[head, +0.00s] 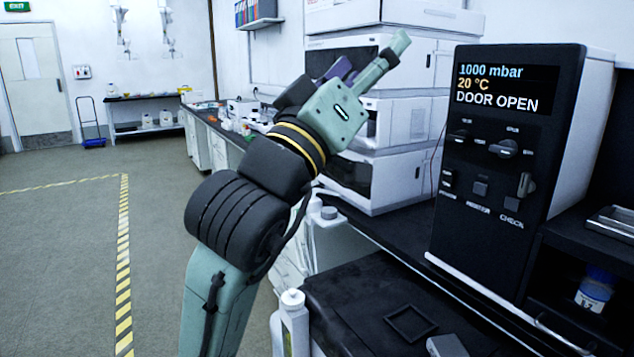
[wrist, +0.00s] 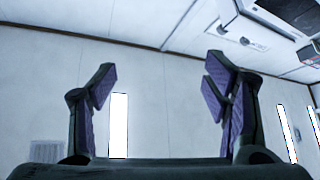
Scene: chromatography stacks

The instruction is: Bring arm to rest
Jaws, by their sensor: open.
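My arm rises from the bottom of the head view and leans up to the right, with my gripper (head: 372,66) raised in front of the white instrument stack. In the wrist view my gripper (wrist: 162,88) shows two purple-padded fingers set wide apart. Nothing is between them.
A black control panel (head: 506,150) at right reads 1000 mbar, 20 °C, DOOR OPEN. White instruments (head: 400,185) stand on the bench behind my arm. A white bottle (head: 293,325) stands beside a dark surface (head: 345,290) at the front. The floor (head: 65,240) at left is clear.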

